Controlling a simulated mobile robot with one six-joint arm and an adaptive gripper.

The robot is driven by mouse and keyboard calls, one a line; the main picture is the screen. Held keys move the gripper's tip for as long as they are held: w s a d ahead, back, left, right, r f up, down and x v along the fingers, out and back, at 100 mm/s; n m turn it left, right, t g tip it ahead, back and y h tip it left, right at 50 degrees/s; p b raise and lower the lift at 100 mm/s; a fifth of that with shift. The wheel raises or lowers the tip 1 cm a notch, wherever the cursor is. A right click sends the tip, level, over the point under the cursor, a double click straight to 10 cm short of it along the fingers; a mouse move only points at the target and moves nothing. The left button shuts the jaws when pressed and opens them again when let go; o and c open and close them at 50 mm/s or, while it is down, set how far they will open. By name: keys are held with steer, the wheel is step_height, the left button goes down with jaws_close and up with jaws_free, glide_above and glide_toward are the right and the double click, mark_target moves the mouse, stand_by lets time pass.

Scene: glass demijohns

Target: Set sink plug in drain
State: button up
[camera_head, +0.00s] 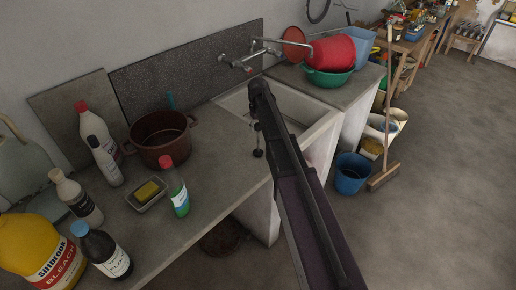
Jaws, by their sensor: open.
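My arm reaches up from the lower right to the near left corner of the white sink (235,102). My gripper (256,128) shows only in small part at the left side of the arm, above the counter edge. It is open; its fingers are mostly hidden by the arm. A small dark round piece (257,153), which looks like the sink plug, is just below it by the sink's near left corner. I cannot tell whether they touch. The drain is not visible; the arm and the sink walls hide the basin floor.
A wall tap (238,64) overhangs the sink. A green basin (328,78) holding a red tub stands right.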

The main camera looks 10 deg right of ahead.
mark_target(258, 140)
step_height(258, 140, down, 3)
steer(key=shift+r+b, duration=0.2)
steer(key=shift+b, duration=0.75)
jaws_close()
